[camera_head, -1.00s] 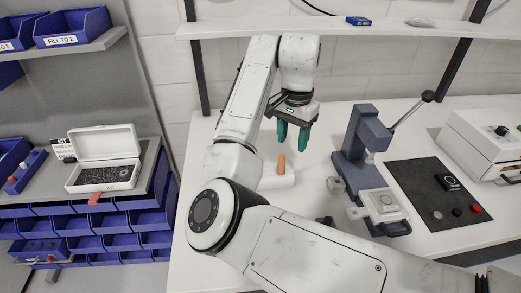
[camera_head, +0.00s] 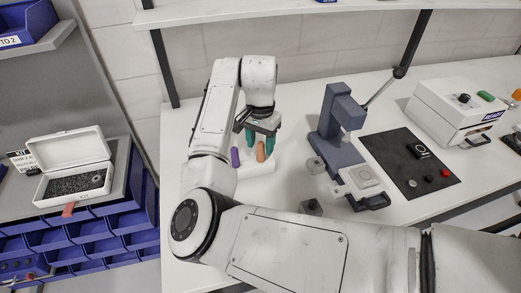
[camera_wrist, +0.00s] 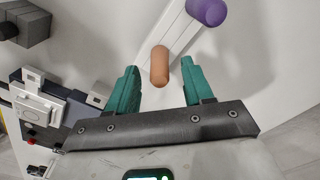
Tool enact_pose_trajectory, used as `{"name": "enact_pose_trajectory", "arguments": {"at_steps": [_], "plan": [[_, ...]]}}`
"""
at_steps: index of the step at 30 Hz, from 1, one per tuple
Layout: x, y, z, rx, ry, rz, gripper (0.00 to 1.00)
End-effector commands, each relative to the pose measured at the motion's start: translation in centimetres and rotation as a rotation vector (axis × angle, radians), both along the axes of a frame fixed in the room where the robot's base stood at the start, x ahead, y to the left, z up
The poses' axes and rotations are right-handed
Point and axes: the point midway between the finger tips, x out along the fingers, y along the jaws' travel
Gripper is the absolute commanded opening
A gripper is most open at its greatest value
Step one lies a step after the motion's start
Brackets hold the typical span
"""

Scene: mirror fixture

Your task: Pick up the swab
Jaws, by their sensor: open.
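Two rounded upright pieces, one orange-brown (camera_head: 261,152) and one purple (camera_head: 235,157), stand on a white block (camera_head: 262,168) on the bench. Which of them is the swab, I cannot tell. My gripper (camera_head: 256,147) is open and empty, fingers pointing down, close to the orange-brown piece. In the wrist view the orange-brown piece (camera_wrist: 159,66) shows between the two green fingertips, with a gap on each side. The purple piece (camera_wrist: 207,11) is farther off at the top right, on the same white block (camera_wrist: 174,32). Whether the fingertips reach down beside the orange-brown piece is unclear.
A blue-grey lever press (camera_head: 337,125) stands to the right, with small grey blocks (camera_head: 316,166) near it. A black mat (camera_head: 405,165) and a white box machine (camera_head: 455,112) lie farther right. An open white case (camera_head: 72,170) is at left. A shelf (camera_head: 260,14) runs above.

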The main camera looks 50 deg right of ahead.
Motion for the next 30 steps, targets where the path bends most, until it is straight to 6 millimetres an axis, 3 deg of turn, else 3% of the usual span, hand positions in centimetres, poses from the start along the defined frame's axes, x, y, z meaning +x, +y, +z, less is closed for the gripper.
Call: {"name": "enact_pose_trajectory", "arguments": {"at_steps": [6, 13, 30], "plan": [[0.0, 0.0, -2.0, 0.000, -0.001, 0.001, 0.51], [0.0, 0.0, -2.2, 0.000, -0.001, 0.001, 0.51], [0.0, 0.0, -2.2, 0.000, -0.001, 0.001, 0.00]]}}
